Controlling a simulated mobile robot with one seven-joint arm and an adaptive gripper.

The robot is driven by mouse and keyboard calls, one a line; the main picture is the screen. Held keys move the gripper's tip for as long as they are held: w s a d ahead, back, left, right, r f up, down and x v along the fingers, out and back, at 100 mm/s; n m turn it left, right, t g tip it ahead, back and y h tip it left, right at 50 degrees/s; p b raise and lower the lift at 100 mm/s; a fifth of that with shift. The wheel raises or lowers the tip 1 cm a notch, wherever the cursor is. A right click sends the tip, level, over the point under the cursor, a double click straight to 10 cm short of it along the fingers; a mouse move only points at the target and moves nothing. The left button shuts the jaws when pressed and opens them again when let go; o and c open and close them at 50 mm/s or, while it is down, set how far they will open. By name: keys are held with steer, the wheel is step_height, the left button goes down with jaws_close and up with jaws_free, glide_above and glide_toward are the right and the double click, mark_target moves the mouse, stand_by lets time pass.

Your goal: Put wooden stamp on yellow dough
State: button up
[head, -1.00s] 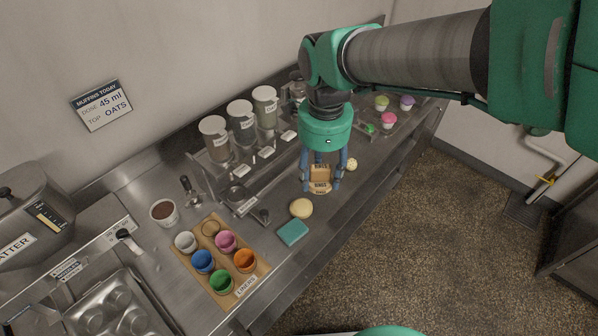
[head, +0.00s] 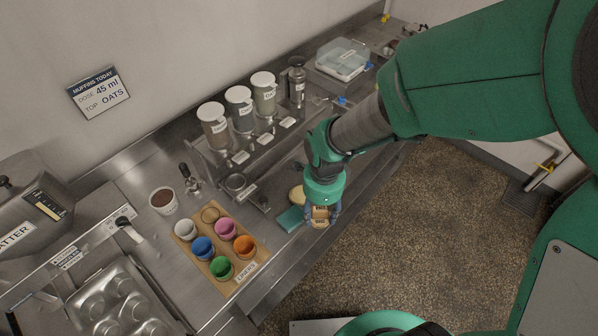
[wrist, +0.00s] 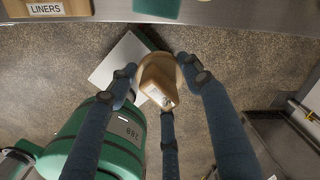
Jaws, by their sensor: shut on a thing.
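The wooden stamp (head: 320,212) is a light wood block with dark lettering and a wider rounded base. My gripper (head: 322,208) is shut on it, and the wrist view also shows the stamp (wrist: 158,82) between the fingers. In the wrist view the stamp hangs beyond the counter's front edge, with floor behind it. The yellow dough (head: 296,194) is a pale round on the counter, just behind and left of my gripper in the head view and partly hidden by it. The stamp and the dough are apart.
A wooden liners board (head: 236,285) with coloured cups stands to the left. Capped jars (head: 264,92) on a dispenser rack stand behind. A clear lidded box (head: 342,58) is at the far end. Open floor (head: 400,220) lies in front of the counter.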

mark_target(319, 218)
steer(key=shift+f, duration=1.6)
steer(key=w+a, duration=0.1)
steer(key=w, duration=0.4)
steer(key=w+a+f, duration=0.1)
steer(key=w+a, duration=0.1)
steer(key=w, duration=0.3)
steer(key=w+a, duration=0.1)
steer(key=w, duration=0.4)
steer(key=shift+w+a+f+b, duration=0.2)
steer(key=shift+a+f+b, duration=0.05)
steer(key=shift+b, duration=0.05)
steer(key=shift+f, duration=1.75)
steer(key=o, duration=1.2)
steer(key=shift+f+b, duration=0.1)
steer(key=shift+b, duration=0.2)
